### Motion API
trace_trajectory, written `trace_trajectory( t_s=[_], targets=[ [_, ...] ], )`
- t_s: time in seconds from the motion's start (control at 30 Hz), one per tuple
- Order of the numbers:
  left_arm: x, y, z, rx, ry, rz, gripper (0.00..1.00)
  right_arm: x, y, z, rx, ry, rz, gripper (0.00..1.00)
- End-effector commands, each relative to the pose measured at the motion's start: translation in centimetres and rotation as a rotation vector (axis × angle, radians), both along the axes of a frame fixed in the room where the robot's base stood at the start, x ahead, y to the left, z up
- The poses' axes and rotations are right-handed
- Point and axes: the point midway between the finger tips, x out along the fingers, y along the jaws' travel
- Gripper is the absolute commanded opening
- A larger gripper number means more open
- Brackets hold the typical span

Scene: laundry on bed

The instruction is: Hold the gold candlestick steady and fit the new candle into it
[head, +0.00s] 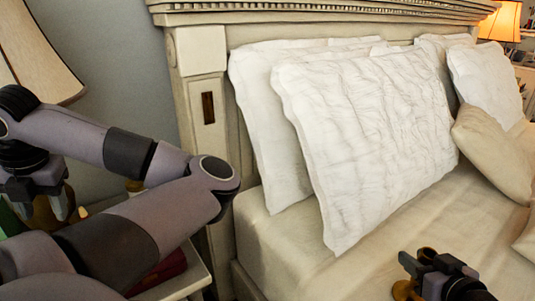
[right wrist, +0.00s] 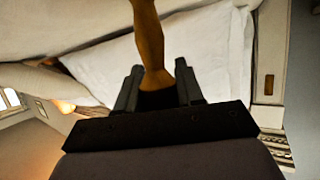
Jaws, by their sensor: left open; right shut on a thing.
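My right gripper (head: 416,262) is low at the right of the head view, over the bed. It is shut on the gold candlestick (head: 404,290), which is mostly hidden behind the gripper there. In the right wrist view, the gold-brown candlestick (right wrist: 151,45) stands between the two fingers (right wrist: 158,88) and runs out of the top of the frame. My left gripper (head: 44,208) is at the far left, pointing down with its fingers apart, above or in front of the bedside table. I cannot make out the new candle in either view.
The bedside table (head: 196,272) is mostly covered by my left arm; a dark red object (head: 165,270) shows at it. White pillows (head: 365,130) lean on the headboard (head: 203,50). A lampshade (head: 40,55) hangs upper left. The mattress before the pillows (head: 375,258) is clear.

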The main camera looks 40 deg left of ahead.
Motion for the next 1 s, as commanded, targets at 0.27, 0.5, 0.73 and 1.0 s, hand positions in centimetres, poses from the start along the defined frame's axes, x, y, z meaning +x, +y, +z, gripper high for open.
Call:
trace_trajectory(
  t_s=[0.27, 0.5, 0.73, 1.0],
  targets=[
    [2.7, -0.7, 0.8, -0.067, -0.205, -0.068, 0.50, 0.0, 0.0, 0.1, 0.001, -0.001, 0.000, 0.00],
    [3.5, -0.4, -1.5, -0.080, -0.227, -0.079, 0.50, 0.0, 0.0, 0.1, 0.001, -0.001, 0.000, 0.00],
    [4.1, 0.4, -4.9, -0.078, -0.226, -0.079, 0.50, 0.0, 0.0, 0.1, 0.001, -0.001, 0.000, 0.00],
    [4.7, 1.0, -7.0, -0.078, -0.226, -0.080, 0.50, 0.0, 0.0, 0.1, 0.001, -0.001, 0.000, 0.00]
  ],
)
